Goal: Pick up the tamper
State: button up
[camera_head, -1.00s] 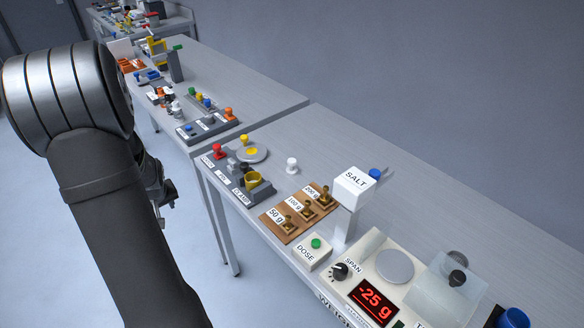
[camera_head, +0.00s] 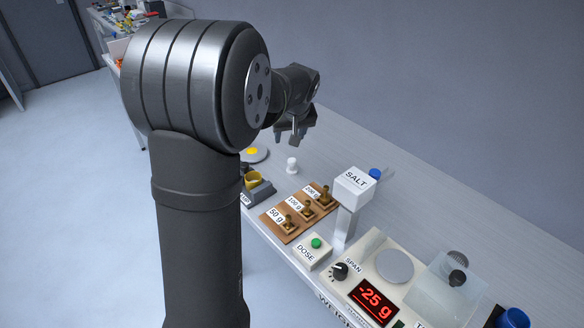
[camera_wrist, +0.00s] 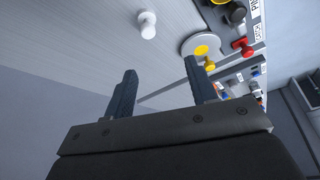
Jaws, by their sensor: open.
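A small white knobbed piece (camera_head: 292,165), which looks like the tamper, stands upright on the metal bench between the round grey plate and the salt hopper. It also shows in the wrist view (camera_wrist: 147,24), near the top, with nothing touching it. My gripper (camera_head: 287,138) hangs above the bench, beyond and above the white piece. In the wrist view my two dark fingers (camera_wrist: 160,68) are spread apart, with nothing between them. The white piece lies above the fingertips in that picture.
A round plate with a yellow centre (camera_head: 254,154) and a brass cup (camera_head: 252,181) stand left of the white piece. The weight board (camera_head: 280,228), salt hopper (camera_head: 353,188), dose box (camera_head: 313,253) and scale (camera_head: 395,266) stand nearer. Bare bench surrounds the white piece.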

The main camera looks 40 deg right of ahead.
aim_at(292, 161)
jog(key=x, duration=0.5)
jog(key=s+d+x, duration=0.1)
jog(key=x, duration=0.9)
jog(key=shift+s+d+f, duration=0.15)
jog(key=shift+d+f, duration=0.2)
jog(key=shift+f, duration=0.2)
jog(key=c, duration=1.1)
